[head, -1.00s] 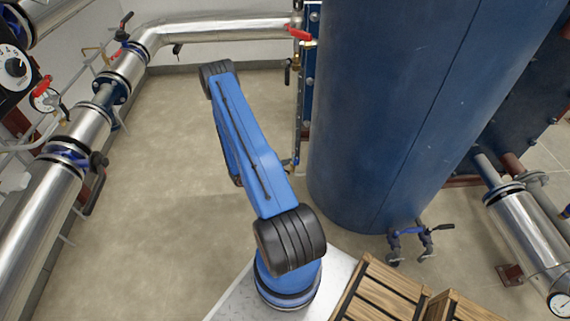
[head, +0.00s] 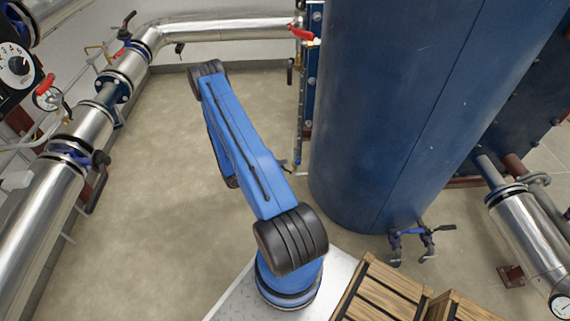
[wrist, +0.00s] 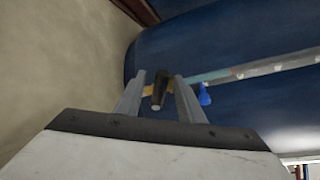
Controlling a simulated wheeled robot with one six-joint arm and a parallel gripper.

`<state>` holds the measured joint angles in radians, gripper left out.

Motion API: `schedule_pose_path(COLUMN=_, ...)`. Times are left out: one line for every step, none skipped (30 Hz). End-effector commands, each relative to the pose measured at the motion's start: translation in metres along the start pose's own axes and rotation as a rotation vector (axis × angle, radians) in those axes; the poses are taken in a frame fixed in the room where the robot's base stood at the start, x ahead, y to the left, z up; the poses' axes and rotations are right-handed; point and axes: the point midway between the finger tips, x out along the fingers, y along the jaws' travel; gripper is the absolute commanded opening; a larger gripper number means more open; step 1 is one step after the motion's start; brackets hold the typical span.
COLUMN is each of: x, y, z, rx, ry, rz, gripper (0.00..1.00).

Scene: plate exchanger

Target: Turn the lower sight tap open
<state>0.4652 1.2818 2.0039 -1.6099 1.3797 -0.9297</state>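The lower sight tap shows in the wrist view as a dark lever (wrist: 160,88) on a small brass body (wrist: 149,90). My gripper (wrist: 160,84) is open, with one finger on each side of the lever. The sight gauge (wrist: 265,68) runs to the right from the tap along the blue tank. In the head view the gauge (head: 299,120) stands upright at the tank's left side. My gripper is hidden there behind my arm.
The big blue tank (head: 395,120) stands right of my arm. A small blue part (wrist: 204,94) sits just right of my gripper's right finger. Silver pipes (head: 50,200) line the left wall. Wooden crates (head: 375,290) stand at front right. Floor left of my arm is clear.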

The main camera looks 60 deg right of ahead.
Motion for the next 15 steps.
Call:
schedule_pose_path(x=-0.011, y=0.001, z=0.001, rx=0.0, ry=-0.004, rz=0.003, gripper=0.35)
schedule_pose_path(x=-0.016, y=0.0, z=0.001, rx=0.0, ry=-0.003, rz=0.002, gripper=0.35)
schedule_pose_path(x=-0.024, y=0.001, z=0.001, rx=0.0, ry=-0.004, rz=0.002, gripper=0.35)
schedule_pose_path(x=-0.029, y=0.001, z=0.002, rx=0.001, ry=-0.004, rz=0.002, gripper=0.35)
schedule_pose_path(x=-0.034, y=0.0, z=0.001, rx=0.001, ry=-0.003, rz=0.002, gripper=0.35)
schedule_pose_path(x=-0.042, y=0.001, z=0.001, rx=0.001, ry=-0.004, rz=0.002, gripper=0.35)
schedule_pose_path(x=-0.047, y=0.001, z=0.001, rx=0.001, ry=-0.004, rz=0.002, gripper=0.35)
schedule_pose_path(x=-0.052, y=0.0, z=0.001, rx=0.001, ry=-0.003, rz=0.001, gripper=0.35)
schedule_pose_path(x=-0.059, y=0.001, z=0.001, rx=0.001, ry=-0.005, rz=0.002, gripper=0.35)
schedule_pose_path(x=-0.065, y=0.001, z=0.001, rx=0.0, ry=-0.004, rz=0.001, gripper=0.35)
schedule_pose_path(x=-0.07, y=0.001, z=0.001, rx=0.0, ry=-0.004, rz=0.001, gripper=0.35)
schedule_pose_path(x=-0.077, y=0.001, z=0.001, rx=0.0, ry=-0.005, rz=0.002, gripper=0.35)
schedule_pose_path(x=-0.083, y=0.001, z=0.001, rx=0.0, ry=-0.004, rz=0.001, gripper=0.35)
schedule_pose_path(x=-0.088, y=0.001, z=0.001, rx=0.0, ry=-0.004, rz=0.001, gripper=0.35)
schedule_pose_path(x=-0.095, y=0.001, z=0.001, rx=0.0, ry=-0.004, rz=0.002, gripper=0.35)
